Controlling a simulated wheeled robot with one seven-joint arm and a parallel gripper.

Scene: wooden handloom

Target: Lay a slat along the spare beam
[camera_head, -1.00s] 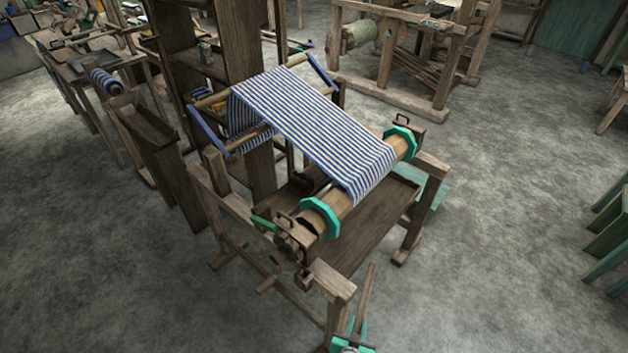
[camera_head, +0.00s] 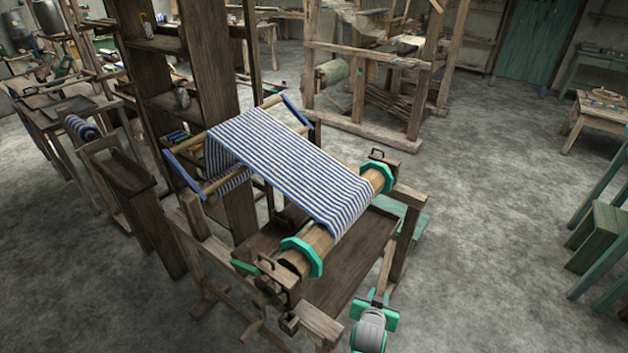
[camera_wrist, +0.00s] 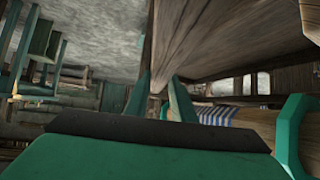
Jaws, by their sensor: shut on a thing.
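My gripper (camera_head: 379,295) is at the bottom of the head view, in front of the loom's near right side. Its teal fingers (camera_wrist: 161,90) are shut on a narrow wooden slat. The slat (camera_head: 385,268) points up and away from the fingers, beside the loom's right leg; whether they touch is unclear. A wooden beam (camera_head: 313,238) with teal end rings lies across the loom top, with blue-and-white striped cloth over its middle. A smaller striped roll (camera_head: 80,128) sits on a stand at left. I cannot tell which beam is the spare one.
The loom's wooden tray (camera_head: 345,262) lies under the beam, close to the slat. Green stools (camera_head: 598,238) stand at right. Another loom (camera_head: 365,95) and a small table (camera_head: 603,105) are behind. The grey floor between the loom and the stools is clear.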

